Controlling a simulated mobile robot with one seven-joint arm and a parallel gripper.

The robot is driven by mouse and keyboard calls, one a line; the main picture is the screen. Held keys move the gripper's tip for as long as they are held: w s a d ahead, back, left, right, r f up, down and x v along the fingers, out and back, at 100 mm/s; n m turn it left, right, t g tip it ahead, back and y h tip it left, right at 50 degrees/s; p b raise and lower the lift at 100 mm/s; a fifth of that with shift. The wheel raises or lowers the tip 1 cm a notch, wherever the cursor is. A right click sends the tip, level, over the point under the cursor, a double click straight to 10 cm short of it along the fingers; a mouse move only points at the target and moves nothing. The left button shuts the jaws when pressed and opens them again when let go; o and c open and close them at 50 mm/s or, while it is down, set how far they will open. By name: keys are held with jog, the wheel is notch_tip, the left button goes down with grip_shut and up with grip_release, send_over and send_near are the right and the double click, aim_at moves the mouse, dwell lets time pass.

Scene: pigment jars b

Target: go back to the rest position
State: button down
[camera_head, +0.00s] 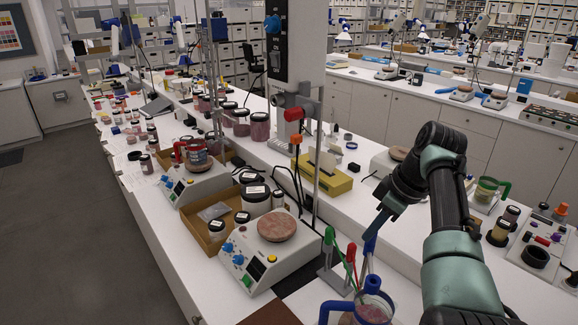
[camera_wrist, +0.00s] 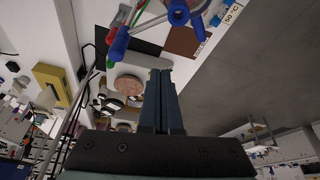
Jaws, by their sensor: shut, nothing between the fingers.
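My gripper (camera_head: 378,222) hangs from my bent arm at the right of the head view, angled down and to the left. Its fingertips appear near the upper ends of several coloured tool handles; whether they touch cannot be told. In the wrist view my gripper (camera_wrist: 160,72) shows its two dark fingers side by side, shut, with nothing held.
Below my gripper stands a blue-handled jar (camera_head: 372,305) holding tools with green, red and blue handles. A hot plate (camera_head: 248,262) with a round reddish top is to the left. A yellow box (camera_head: 325,178) and a column (camera_head: 298,45) stand beyond. Left floor is clear.

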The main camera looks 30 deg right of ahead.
jog(key=shift+d, duration=0.1)
jog(key=w+a+r+t+h+b, duration=0.2)
jog(key=w+a+r+t, duration=0.1)
jog(key=w, duration=0.3)
jog(key=w+a+r+t+h+b, duration=0.1)
jog(key=w+a+r+t, duration=0.1)
jog(key=w+a, duration=0.3)
jog(key=w+a+r+m+t+h+b, duration=0.2)
jog(key=w+a+r+t+b, duration=0.15)
jog(key=a+r+t, duration=0.6)
jog(key=s+a+r+m+t+y+b, duration=0.1)
jog(key=s+a+r, duration=0.3)
jog(key=a+r, duration=0.25)
jog(key=s+a+r+t, duration=0.2)
jog(key=s+a+r, duration=0.25)
jog(key=a, duration=0.25)
jog(key=s+a+r+m+t+y+b, duration=0.1)
jog(key=s+a+r+t, duration=0.2)
jog(key=s, duration=0.5)
jog(key=s+a+r+t+y+b, duration=0.1)
jog(key=s+a+r+t, duration=0.2)
jog(key=s+a+r, duration=0.2)
jog(key=s, duration=0.3)
jog(key=shift+s+r+m, duration=0.2)
jog(key=shift+s+m, duration=0.2)
jog(key=shift+d, duration=0.1)
